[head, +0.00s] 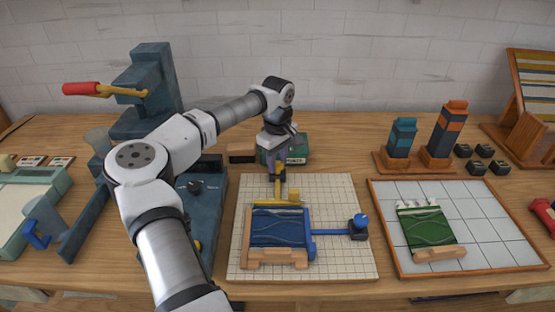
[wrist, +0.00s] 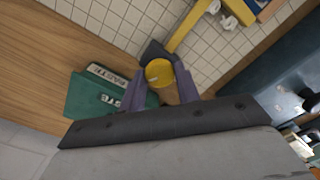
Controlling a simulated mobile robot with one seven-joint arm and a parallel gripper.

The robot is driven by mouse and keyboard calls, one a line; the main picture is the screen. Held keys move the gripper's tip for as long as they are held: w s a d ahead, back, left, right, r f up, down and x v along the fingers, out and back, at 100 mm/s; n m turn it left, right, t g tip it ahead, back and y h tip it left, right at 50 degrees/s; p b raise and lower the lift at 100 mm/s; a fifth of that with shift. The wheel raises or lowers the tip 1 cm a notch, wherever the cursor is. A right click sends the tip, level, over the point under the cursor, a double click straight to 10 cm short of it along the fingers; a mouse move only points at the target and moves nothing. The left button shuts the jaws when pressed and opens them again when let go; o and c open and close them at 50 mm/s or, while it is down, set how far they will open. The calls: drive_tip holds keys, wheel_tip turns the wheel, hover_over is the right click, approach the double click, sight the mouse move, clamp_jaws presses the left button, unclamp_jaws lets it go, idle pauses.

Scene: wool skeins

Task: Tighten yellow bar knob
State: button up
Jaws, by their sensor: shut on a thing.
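The yellow bar (head: 272,198) lies along the back edge of the blue skein piece (head: 278,227) on the gridded board (head: 342,200), its arm running back to my gripper (head: 279,174). In the wrist view, the round yellow knob (wrist: 158,73) sits between the two purple-grey fingers of my gripper (wrist: 162,80), which are shut on it. The yellow bar (wrist: 190,27) runs up and right from the knob. In the head view my gripper hides the knob. A blue bar (head: 330,232) with a blue knob (head: 361,219) meets the piece's right side.
A green box (head: 295,152) stands just behind the knob, close to my gripper; it also shows in the wrist view (wrist: 92,95). A blue machine (head: 208,205) is on the left. A tiled tray (head: 488,235) with a green piece (head: 427,227) lies on the right.

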sight(277, 164)
drive_tip(key=shift+m, duration=2.3)
drive_tip(key=o, duration=1)
wheel_tip(277, 164, up, 14)
drive_tip(key=shift+f+b, duration=0.1)
drive_tip(key=shift+b, duration=0.9)
